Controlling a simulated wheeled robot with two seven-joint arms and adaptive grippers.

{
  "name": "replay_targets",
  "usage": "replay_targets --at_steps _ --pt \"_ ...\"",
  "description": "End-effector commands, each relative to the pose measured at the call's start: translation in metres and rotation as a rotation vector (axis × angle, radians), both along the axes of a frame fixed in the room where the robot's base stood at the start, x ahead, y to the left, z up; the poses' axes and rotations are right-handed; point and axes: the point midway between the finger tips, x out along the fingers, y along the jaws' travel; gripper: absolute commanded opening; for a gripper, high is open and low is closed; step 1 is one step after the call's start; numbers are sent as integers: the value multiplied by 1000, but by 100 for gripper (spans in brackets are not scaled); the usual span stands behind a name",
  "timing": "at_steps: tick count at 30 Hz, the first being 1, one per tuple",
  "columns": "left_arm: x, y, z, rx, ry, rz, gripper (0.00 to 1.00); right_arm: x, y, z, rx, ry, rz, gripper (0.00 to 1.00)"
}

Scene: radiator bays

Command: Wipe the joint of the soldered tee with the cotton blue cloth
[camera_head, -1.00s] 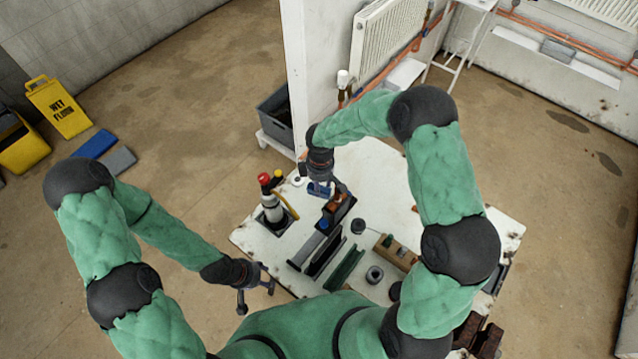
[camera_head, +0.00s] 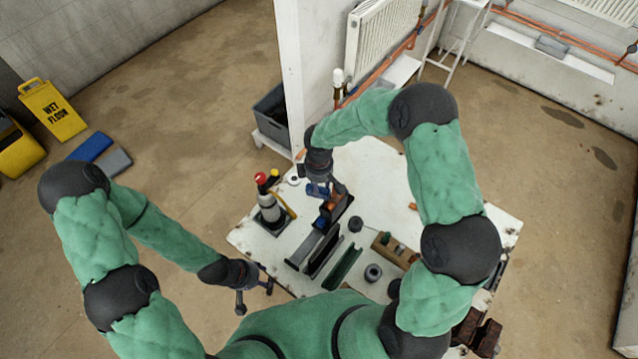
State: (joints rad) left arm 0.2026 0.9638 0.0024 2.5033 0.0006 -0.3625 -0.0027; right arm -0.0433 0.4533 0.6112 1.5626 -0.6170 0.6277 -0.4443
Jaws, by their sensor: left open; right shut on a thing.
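My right gripper (camera_head: 325,192) is over the far part of the white work table. It is shut on a small blue piece (camera_head: 317,190) that looks like the blue cloth; the fingers partly hide it. My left gripper (camera_head: 256,288) is open and empty beside the table's left front edge. Copper pipes (camera_head: 378,72) run along the wall below the radiator, with a white-capped valve (camera_head: 338,78) at the near end. I cannot make out which fitting is the soldered tee at this size.

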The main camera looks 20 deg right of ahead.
Motion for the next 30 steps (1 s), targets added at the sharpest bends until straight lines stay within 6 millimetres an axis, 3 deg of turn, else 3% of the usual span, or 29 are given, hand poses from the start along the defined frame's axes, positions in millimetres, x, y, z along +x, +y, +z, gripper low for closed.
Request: replay_targets --at_steps 30 --pt "0 0 -1 0 0 0 51 10 -7 0 0 1 0 13"
